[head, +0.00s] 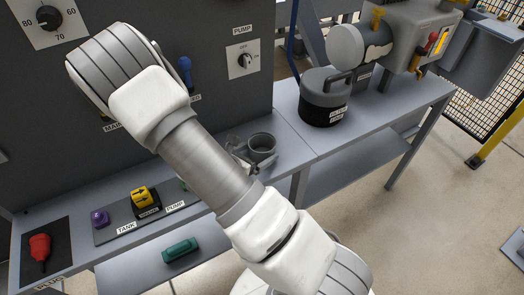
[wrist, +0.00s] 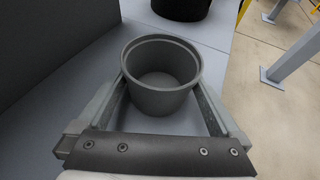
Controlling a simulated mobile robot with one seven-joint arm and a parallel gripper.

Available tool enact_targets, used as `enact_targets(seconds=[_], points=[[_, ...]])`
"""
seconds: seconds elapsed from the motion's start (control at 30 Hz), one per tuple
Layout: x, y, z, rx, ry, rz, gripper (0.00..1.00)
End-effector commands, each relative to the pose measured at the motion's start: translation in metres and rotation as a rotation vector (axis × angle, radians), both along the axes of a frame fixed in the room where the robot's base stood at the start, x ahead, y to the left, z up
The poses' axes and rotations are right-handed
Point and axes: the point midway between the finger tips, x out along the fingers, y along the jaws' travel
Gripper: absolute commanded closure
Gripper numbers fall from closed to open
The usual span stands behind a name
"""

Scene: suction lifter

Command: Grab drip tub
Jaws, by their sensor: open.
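The drip tub is a grey, round, open-topped tub (wrist: 160,98) standing on the grey bench, and it looks empty. In the head view the tub (head: 262,146) shows just past the end of my arm. My gripper (wrist: 165,98) is open in the wrist view, with one finger on each side of the tub. I cannot tell whether the fingers touch its wall. In the head view my gripper (head: 240,152) is partly hidden behind my arm.
A dark canister (head: 324,97) stands on the bench behind the tub, beside a machine (head: 410,30). A grey panel (head: 225,80) with dials rises at the left. A red item (head: 40,248), a purple knob (head: 99,218) and a green item (head: 180,250) are at the lower left.

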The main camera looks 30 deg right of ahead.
Motion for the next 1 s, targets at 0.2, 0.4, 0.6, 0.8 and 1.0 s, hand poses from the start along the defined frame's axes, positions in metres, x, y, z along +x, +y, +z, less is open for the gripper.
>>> enact_targets(seconds=[0.2,0.4,0.6,0.8,1.0], points=[[0.0066,-0.0134,-0.0063,0.000,-0.001,0.000,0.00],[0.0066,-0.0130,-0.0061,0.000,0.000,0.001,0.05],[0.0066,-0.0126,-0.0061,0.000,0.000,0.001,0.41],[0.0065,-0.0126,-0.0059,0.001,-0.001,0.001,0.69],[0.0066,-0.0126,-0.0054,0.001,-0.001,0.001,0.69]])
